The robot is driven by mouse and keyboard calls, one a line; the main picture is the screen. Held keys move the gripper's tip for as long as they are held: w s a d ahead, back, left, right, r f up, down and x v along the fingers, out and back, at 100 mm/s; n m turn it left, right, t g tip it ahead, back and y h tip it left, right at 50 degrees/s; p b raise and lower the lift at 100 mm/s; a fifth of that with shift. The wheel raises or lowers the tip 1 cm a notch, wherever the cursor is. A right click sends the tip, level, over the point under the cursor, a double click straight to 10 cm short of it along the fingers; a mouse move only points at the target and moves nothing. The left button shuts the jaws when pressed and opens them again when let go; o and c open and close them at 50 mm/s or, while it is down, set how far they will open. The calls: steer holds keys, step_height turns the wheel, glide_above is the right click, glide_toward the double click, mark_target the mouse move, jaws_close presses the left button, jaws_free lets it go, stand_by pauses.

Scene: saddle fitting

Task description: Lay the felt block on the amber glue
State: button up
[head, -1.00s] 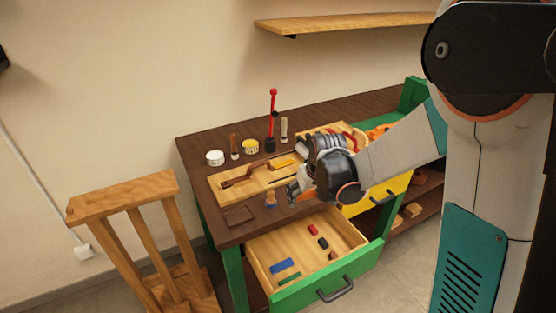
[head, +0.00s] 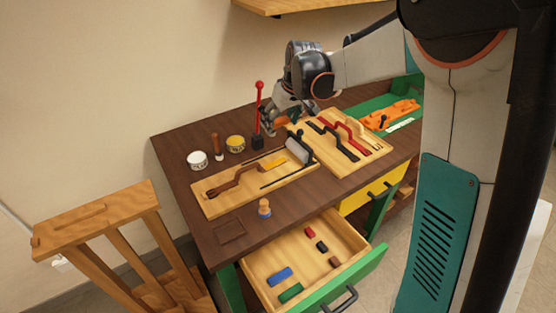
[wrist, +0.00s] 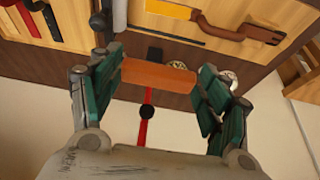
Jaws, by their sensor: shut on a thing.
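My gripper (wrist: 158,80) is shut on an orange-brown block (wrist: 158,75), held crosswise between its fingers; whether it is felt I cannot tell. In the head view my gripper (head: 279,119) is above the back of the bench, beside the red-handled lever, with the block (head: 288,119) partly showing. An amber patch (head: 274,162) lies on the front wooden board, at the end of a brown curved handle (head: 237,178). The patch (wrist: 168,9) is at the top of the wrist view, apart from the held block. It looks like the amber glue.
The red-handled lever (head: 259,110) stands close to my gripper. A white tub (head: 197,160) and yellow tub (head: 235,144) are left. A grey roller (head: 299,149) is by the front board (head: 215,207). The open drawer (head: 263,262) holds several small coloured blocks. A peg (head: 264,208) stands in front.

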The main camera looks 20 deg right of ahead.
mark_target(278, 165)
step_height(278, 165, down, 17)
steer(key=b, duration=0.4)
steer(key=shift+r+b, duration=0.15)
steer(key=shift+b, duration=0.2)
steer(key=shift+f, duration=0.2)
steer(key=o, duration=0.6)
steer(key=shift+r, duration=0.1)
steer(key=p+v, duration=0.4)
steer(key=v, duration=0.8)
steer(key=s+a+r+m+t, duration=0.1)
steer(key=s+r, duration=0.4)
steer(key=s, duration=0.3)
steer(key=s+r+m+t, duration=0.1)
steer(key=s+r, duration=0.5)
steer(key=s, duration=0.2)
steer(key=shift+m+t+h, duration=0.5)
steer(key=shift+m+h, duration=0.2)
steer(key=shift+m, duration=0.1)
steer(key=s, duration=0.9)
steer(key=s+f, duration=0.1)
steer(key=s, duration=0.3)
steer(key=shift+s+a, duration=0.2)
steer(key=shift+s, duration=0.05)
